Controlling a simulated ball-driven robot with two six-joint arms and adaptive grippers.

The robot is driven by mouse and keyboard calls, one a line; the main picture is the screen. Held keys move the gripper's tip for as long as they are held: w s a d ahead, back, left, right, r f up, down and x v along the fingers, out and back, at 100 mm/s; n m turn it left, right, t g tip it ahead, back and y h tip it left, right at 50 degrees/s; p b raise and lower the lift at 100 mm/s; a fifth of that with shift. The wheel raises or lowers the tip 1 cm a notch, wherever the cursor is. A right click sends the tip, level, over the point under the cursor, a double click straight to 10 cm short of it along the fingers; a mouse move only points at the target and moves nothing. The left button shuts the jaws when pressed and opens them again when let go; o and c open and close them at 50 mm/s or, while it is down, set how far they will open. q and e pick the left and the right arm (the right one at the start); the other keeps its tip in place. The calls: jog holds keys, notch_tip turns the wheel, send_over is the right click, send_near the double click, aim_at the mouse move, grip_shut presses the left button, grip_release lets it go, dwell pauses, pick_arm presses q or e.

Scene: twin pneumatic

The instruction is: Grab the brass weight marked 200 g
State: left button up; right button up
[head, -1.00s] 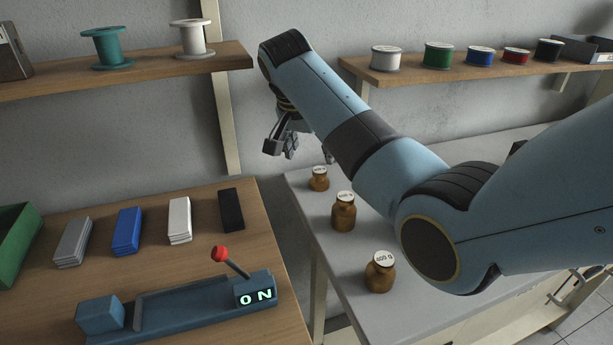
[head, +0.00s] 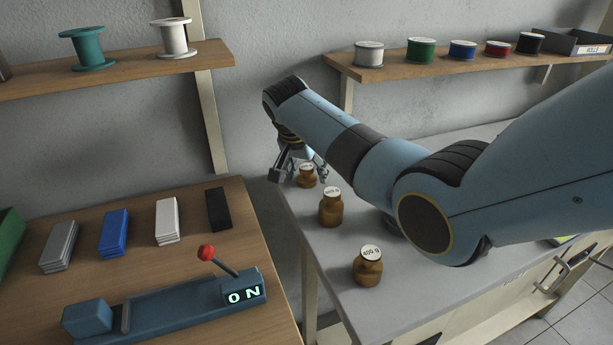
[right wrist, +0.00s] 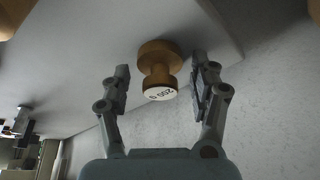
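The brass weight marked 200 g (head: 306,176) stands at the far left end of the grey bench, and its label reads in the right wrist view (right wrist: 160,68). My right gripper (head: 298,172) is open around it, one finger on each side. In the right wrist view the fingers (right wrist: 159,80) stand apart from the weight, with a gap on both sides. Two larger brass weights stand nearer: one (head: 331,209) with a label too small to read surely, and one marked 400 g (head: 368,268). My left gripper is not in view.
The grey bench (head: 345,300) has free room near its front left. A wooden table (head: 200,265) with a blue lever device (head: 180,305) showing ON and several coloured blocks stands left, across a gap. Shelves with spools (head: 369,54) hang on the wall.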

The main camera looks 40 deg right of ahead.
jog(key=c, duration=1.1)
